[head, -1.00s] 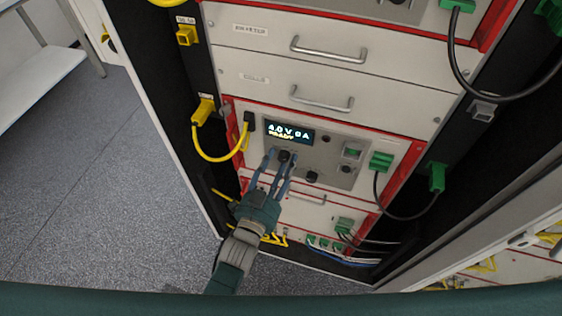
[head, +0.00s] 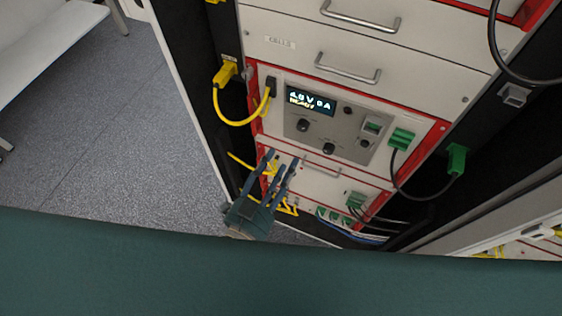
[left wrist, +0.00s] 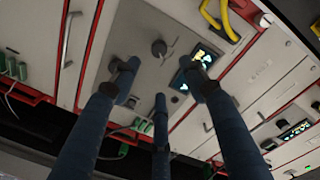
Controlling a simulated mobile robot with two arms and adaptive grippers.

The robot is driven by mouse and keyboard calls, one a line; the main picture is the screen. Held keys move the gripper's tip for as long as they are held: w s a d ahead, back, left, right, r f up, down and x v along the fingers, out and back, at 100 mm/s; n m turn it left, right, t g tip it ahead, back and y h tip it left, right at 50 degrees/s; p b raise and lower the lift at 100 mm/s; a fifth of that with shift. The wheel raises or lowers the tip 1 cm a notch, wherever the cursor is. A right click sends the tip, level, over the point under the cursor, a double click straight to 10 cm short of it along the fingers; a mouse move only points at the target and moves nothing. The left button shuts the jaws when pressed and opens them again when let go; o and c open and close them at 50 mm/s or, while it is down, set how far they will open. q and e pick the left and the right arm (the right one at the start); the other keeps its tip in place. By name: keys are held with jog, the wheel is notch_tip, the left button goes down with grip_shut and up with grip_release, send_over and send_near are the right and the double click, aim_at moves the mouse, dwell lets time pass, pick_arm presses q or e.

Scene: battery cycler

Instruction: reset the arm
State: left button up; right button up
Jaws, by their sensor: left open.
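My left gripper (head: 276,172) is open and empty in the head view, below and in front of the battery cycler panel (head: 290,122). The panel has a lit display (head: 311,101) reading about 4.0 V 0 A with a second line, two dark knobs and a rocker switch (head: 373,127). In the left wrist view the open fingers (left wrist: 160,95) spread in front of the panel, with a knob (left wrist: 158,48) and the display (left wrist: 204,56) beyond them. The fingers appear apart from the knobs. My right gripper is in neither view.
A yellow cable (head: 238,122) loops at the panel's left and a green-plugged black cable (head: 412,195) hangs at its right. Drawer handles (head: 348,68) stick out above. Open floor (head: 110,130) lies to the left. A white table (head: 45,45) stands at upper left.

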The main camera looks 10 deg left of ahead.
pick_arm(q)
jog(key=s+a+f+n+g+y, duration=0.1)
jog(key=s+a+f+g, duration=0.15)
jog(key=f, duration=0.75)
jog(key=s+a+f+n+g+y, duration=0.1)
jog(key=s+a+f+g, duration=0.15)
jog(key=f, duration=0.65)
jog(key=s+a+f+n+g+y, duration=0.15)
jog(key=s+f, duration=0.25)
jog(key=f, duration=0.6)
jog(key=s+a+f+n+g+y, duration=0.1)
jog(key=s+a+f+g, duration=0.3)
jog(key=s+f, duration=0.5)
jog(key=s+a+f+n+g+y, duration=0.1)
jog(key=s+a+f+n+g, duration=0.2)
jog(key=s+a+f, duration=0.6)
jog(key=s+g, duration=0.2)
jog(key=s, duration=0.5)
jog(key=shift+f, duration=0.35)
